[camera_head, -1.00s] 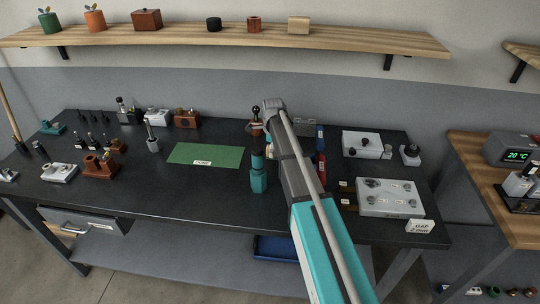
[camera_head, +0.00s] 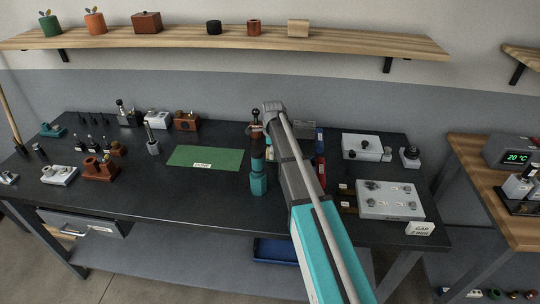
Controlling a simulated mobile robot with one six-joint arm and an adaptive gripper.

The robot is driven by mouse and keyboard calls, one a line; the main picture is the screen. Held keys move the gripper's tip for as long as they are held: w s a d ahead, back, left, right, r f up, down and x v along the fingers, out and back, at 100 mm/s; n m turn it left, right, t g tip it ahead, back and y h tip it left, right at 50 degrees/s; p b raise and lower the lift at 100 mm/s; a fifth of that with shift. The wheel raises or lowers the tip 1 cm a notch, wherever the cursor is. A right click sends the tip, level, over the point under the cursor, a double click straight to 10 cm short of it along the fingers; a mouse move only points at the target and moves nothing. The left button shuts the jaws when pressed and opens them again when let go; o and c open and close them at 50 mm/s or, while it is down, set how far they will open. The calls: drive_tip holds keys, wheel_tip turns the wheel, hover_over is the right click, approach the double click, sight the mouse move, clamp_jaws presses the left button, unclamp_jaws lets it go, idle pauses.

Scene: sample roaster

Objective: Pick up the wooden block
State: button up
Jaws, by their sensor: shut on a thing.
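My gripper (camera_head: 257,129) is at the end of my teal and grey arm, over the middle of the dark bench. I cannot tell whether this is the wooden block. A pale wooden block (camera_head: 298,27) sits on the wall shelf, well apart from my gripper. A reddish-brown block-like thing (camera_head: 187,122) stands at the bench's back left.
A green mat (camera_head: 215,157) lies left of my gripper on the black bench (camera_head: 190,205). Pale metal plates (camera_head: 389,199) with knobs stand to the right of my arm. Several small tools crowd the bench's left end. The bench's front middle is clear.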

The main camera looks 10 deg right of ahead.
drive_tip(key=shift+r, duration=0.1)
drive_tip(key=shift+c, duration=0.4)
wheel_tip(320, 180, up, 10)
drive_tip(key=p, duration=1)
idle(0.4)
drive_tip(key=o, duration=0.6)
drive_tip(key=c, duration=0.4)
drive_tip(key=shift+c, duration=0.4)
drive_tip(key=a+r+n+p, duration=0.1)
drive_tip(key=a+n, duration=0.2)
drive_tip(key=a, duration=0.3)
